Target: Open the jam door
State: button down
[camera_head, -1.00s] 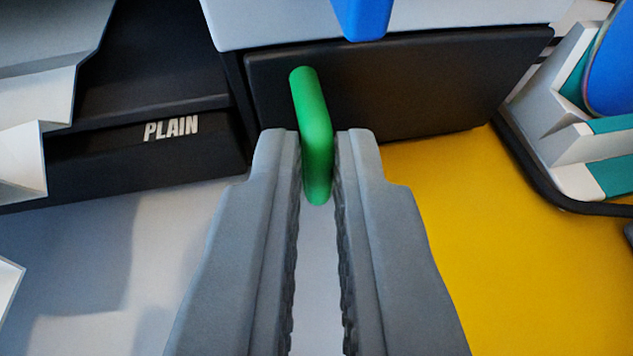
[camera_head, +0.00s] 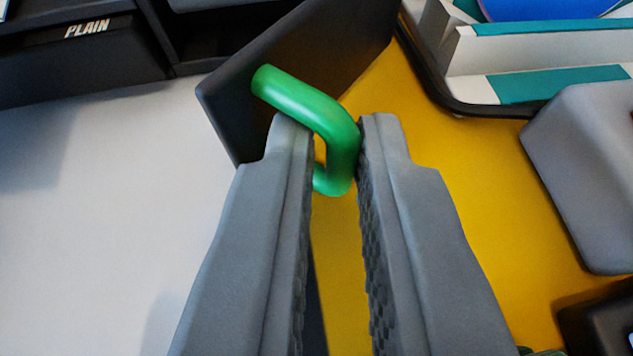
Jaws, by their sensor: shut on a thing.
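A dark door panel (camera_head: 285,70) with a green bar handle (camera_head: 310,108) stands swung out at an angle from the black shelf front. No jam label is visible on it. My gripper (camera_head: 335,125) has its two grey fingers on either side of the handle's bend and is shut on the handle. The handle runs across the left fingertip, and its lower end shows between the fingers. The dark opening (camera_head: 215,22) of the compartment shows behind the door, partly hidden by it.
A black shelf part labelled PLAIN (camera_head: 85,28) is at the upper left. A white and teal rack (camera_head: 550,60) with a blue round thing stands at the upper right. A grey block (camera_head: 590,175) is at the right.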

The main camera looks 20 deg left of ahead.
jog(key=shift+w+d+r, duration=0.3)
jog(key=shift+d+r, duration=0.2)
jog(key=shift+r, duration=0.15)
jog(key=c, duration=1.5)
grip_release()
jog(key=shift+w, duration=0.1)
jog(key=shift+c, duration=0.2)
jog(key=shift+r, duration=0.1)
jog(key=shift+s+r, duration=0.15)
jog(key=shift+s, duration=0.35)
jog(key=f+v, duration=0.1)
jog(key=v, duration=1.5)
jog(key=shift+s+d, duration=0.15)
jog(key=shift+s, duration=0.2)
